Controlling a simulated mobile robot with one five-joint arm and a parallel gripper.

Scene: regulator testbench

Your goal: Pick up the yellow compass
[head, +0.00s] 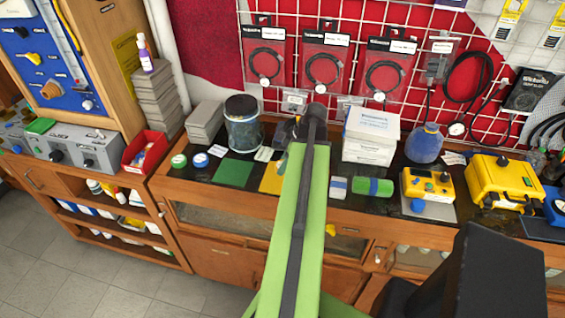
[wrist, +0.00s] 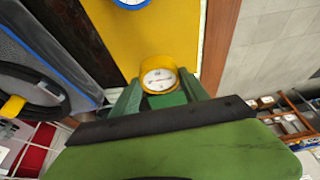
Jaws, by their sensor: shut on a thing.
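The yellow compass (wrist: 158,76) shows in the wrist view with a round white dial and a yellow rim. It sits between the green fingers of my gripper (wrist: 160,88), which is shut on it. Behind it in the wrist view is a flat yellow surface (wrist: 160,35). I cannot tell whether the compass touches that surface or is held above it. In the head view my green arm reaches over the bench and hides the compass and the fingertips. A yellow mat (head: 271,180) shows partly beside the arm.
A lidded jar (head: 243,130), a green mat (head: 233,173) and small round tubs stand left of my arm. White boxes (head: 370,136), a green roll (head: 374,187), a blue flask (head: 424,146) and yellow instruments (head: 428,185) stand right. A wire grid with packaged cables (head: 326,62) rises behind.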

